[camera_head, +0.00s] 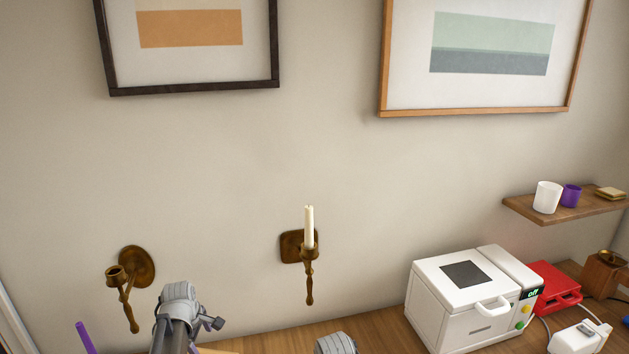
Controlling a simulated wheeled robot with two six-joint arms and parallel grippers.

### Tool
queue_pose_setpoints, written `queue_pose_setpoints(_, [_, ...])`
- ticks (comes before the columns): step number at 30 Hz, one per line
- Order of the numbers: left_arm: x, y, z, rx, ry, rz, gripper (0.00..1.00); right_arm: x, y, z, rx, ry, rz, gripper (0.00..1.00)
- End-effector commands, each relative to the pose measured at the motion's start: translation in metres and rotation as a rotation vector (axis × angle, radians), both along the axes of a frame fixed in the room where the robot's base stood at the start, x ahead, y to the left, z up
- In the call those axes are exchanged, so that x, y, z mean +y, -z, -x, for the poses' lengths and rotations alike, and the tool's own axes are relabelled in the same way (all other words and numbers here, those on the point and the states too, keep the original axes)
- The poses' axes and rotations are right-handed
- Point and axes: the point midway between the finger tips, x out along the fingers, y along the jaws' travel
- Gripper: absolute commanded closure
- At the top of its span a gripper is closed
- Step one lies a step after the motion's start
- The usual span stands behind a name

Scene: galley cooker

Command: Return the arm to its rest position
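Grey and dark parts of my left arm rise from the bottom edge at the lower left, in front of the wall. A small grey piece sticks out on its right side. I see no fingertips on it. Only a grey rounded top of what looks like my other arm shows at the bottom edge, right of the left arm. Its gripper is also out of sight. I cannot see whether either gripper holds anything.
Two brass wall holders hang low: an empty one (131,279) and one (298,246) with a white candle (309,227). A white cooker (458,301) marked "off", a red box (553,286) and a white device (580,338) stand on the wooden counter (388,324). A shelf (532,211) holds cups.

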Motion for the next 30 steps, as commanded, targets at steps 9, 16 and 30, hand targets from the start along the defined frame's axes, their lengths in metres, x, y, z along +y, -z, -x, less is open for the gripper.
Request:
queue_pose_setpoints(9, [0.000, -0.043, 0.000, 0.000, 0.000, 0.000, 0.11, 0.000, -0.043, 0.000, 0.000, 0.000, 0.000, 0.00])
queue_pose_setpoints(16, [0.000, -0.049, 0.000, 0.000, 0.000, 0.000, 0.11, 0.000, -0.050, 0.000, 0.000, -0.001, 0.000, 0.00])
queue_pose_setpoints(30, [-0.003, -0.048, 0.009, 0.004, 0.009, -0.001, 0.11, 0.001, -0.049, -0.003, -0.002, 0.003, -0.005, 0.00])
